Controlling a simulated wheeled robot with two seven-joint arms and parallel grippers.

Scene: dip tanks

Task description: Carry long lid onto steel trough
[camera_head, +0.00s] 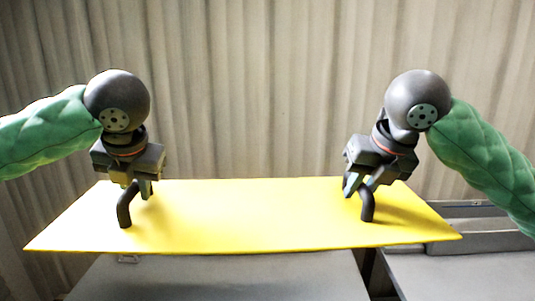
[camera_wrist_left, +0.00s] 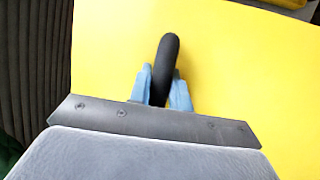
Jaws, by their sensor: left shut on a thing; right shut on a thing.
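The long lid (camera_head: 240,218) is a flat yellow panel with a dark curved handle near each end. It lies roughly level across the middle of the head view. My left gripper (camera_head: 146,190) is shut on the left handle (camera_head: 124,210). The left wrist view shows its blue fingers (camera_wrist_left: 162,88) on either side of that black handle (camera_wrist_left: 168,55), above the yellow surface. My right gripper (camera_head: 358,190) is shut on the right handle (camera_head: 367,207). I cannot tell for sure which grey shape below the lid is the steel trough, as the lid hides much of it.
A grey surface (camera_head: 215,278) shows below the lid's front edge. Another grey surface (camera_head: 460,272) is at the lower right, with a dark gap between them. A grey ledge (camera_head: 480,222) is behind it at right. A pleated beige curtain (camera_head: 270,90) fills the back.

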